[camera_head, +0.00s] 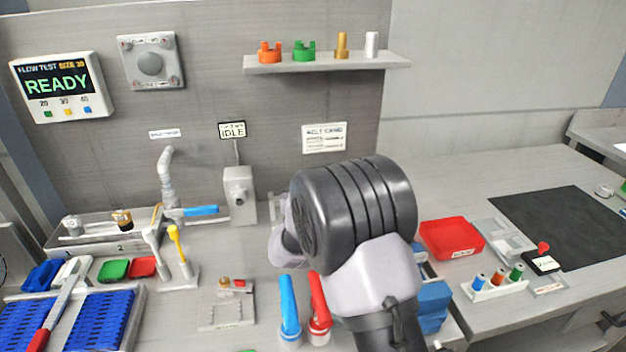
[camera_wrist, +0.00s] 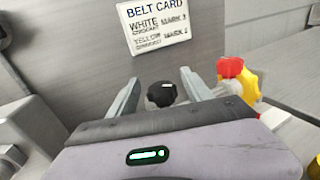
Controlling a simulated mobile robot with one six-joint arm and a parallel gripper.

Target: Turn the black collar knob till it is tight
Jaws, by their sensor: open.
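The black collar knob (camera_wrist: 161,94) shows in the wrist view, with a small white mark on its upper face. My gripper (camera_wrist: 160,82) is open, one finger to the left of the knob and one to the right, with gaps visible on both sides. The knob's lower part is hidden behind my gripper body. In the head view my arm hides the knob and my fingertips.
A red knob (camera_wrist: 230,68) and a yellow wheel (camera_wrist: 243,86) stand close to the right finger. The belt card (camera_wrist: 158,22) is on the wall behind. A grey box (camera_head: 240,192), blue bottle (camera_head: 289,308) and red bottle (camera_head: 319,306) are near my arm.

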